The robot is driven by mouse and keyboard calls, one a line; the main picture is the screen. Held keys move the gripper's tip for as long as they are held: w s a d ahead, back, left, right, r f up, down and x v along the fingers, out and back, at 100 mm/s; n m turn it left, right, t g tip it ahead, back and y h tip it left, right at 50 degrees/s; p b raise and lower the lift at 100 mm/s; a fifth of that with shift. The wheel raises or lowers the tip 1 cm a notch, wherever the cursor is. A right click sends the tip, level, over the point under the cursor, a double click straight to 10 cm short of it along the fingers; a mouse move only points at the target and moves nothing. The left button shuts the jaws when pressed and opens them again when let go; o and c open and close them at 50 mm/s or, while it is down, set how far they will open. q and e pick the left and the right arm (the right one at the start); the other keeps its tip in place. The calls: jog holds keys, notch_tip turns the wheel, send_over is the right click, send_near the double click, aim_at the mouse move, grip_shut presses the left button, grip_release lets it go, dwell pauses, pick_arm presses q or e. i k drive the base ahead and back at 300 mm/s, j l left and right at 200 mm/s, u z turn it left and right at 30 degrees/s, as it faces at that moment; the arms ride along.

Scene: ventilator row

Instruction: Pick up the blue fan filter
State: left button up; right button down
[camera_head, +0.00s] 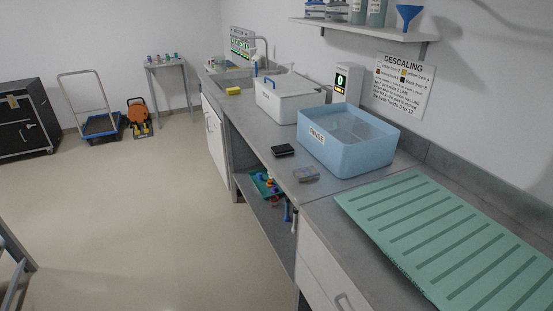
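I cannot clearly identify a blue fan filter in the head view. A small flat black piece (283,150) lies on the grey counter (254,134), left of the blue rinse tub (338,156). A small grey-lavender piece (306,174) lies near the counter's front edge, in front of the tub. Either could be a filter; I cannot tell. Inside the tub something pale and clear shows, but its shape is unclear. Neither of my grippers is in view.
A green ribbed mat (448,239) covers the right counter. A white lidded box (284,99) stands behind the tub. A low shelf holds a teal tray (262,184) with small coloured parts. A trolley (99,124) stands far left. The floor (150,205) is clear.

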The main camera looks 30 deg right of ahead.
aim_at(308, 174)
jog(key=i+z, duration=0.35)
jog(key=i+j+z, duration=0.6)
jog(key=i+z, duration=0.15)
jog(key=i, duration=0.1)
